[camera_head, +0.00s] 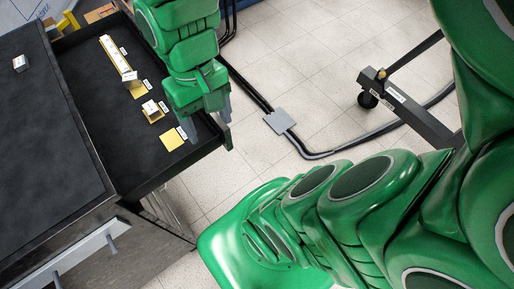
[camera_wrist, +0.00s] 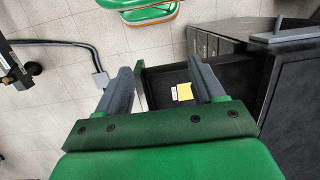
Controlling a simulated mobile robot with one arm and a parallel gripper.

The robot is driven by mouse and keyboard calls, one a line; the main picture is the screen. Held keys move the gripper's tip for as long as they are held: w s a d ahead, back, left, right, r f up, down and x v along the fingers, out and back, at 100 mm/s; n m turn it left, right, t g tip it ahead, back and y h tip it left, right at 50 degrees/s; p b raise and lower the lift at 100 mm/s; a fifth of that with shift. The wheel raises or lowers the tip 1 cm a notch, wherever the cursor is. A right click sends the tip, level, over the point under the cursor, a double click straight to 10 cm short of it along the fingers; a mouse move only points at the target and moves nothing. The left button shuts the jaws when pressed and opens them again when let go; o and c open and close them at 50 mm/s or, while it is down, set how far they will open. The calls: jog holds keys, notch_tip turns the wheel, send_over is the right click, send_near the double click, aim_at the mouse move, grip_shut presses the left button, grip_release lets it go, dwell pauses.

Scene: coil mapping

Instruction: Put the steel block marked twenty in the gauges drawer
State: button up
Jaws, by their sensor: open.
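A small pale block (camera_head: 20,63) with a light label lies on the dark cabinet top at the far left of the head view; its marking is too small to read. The open drawer (camera_head: 112,130) has a black floor. In it lie a long pale bar (camera_head: 117,58), a small block (camera_head: 150,107) on a yellow patch, and a bare yellow patch (camera_head: 172,139) with a white tag. My gripper (camera_head: 210,135) is open and empty at the drawer's right end. The wrist view shows its spread fingers (camera_wrist: 160,68) with the drawer's yellow patch (camera_wrist: 183,92) beyond them.
The cabinet top (camera_head: 50,120) is mostly clear. A bar handle (camera_head: 80,255) shows at its front. Black cables and a grey plate (camera_head: 279,121) lie on the tiled floor. A dark wheeled stand (camera_head: 405,105) is at right. Boxes (camera_head: 98,13) lie behind the drawer.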

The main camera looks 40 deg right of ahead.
jog(key=w+a+r+m+t+h, duration=0.1)
jog(key=w+r, duration=0.1)
jog(key=w, duration=1)
jog(key=w+a+r+t+h, duration=0.1)
jog(key=w+r, duration=0.2)
jog(key=w, duration=0.9)
jog(key=t+y, duration=0.1)
jog(key=t, duration=0.3)
send_near(19, 61)
jog(key=shift+w+a+f, duration=0.1)
jog(key=shift+a+f, duration=0.2)
jog(key=shift+f, duration=0.4)
jog(key=shift+d+x, duration=0.2)
jog(key=shift+x, duration=3.4)
jog(key=shift+w, duration=0.1)
jog(key=shift+r, duration=0.1)
jog(key=shift+c, duration=0.5)
grip_shut()
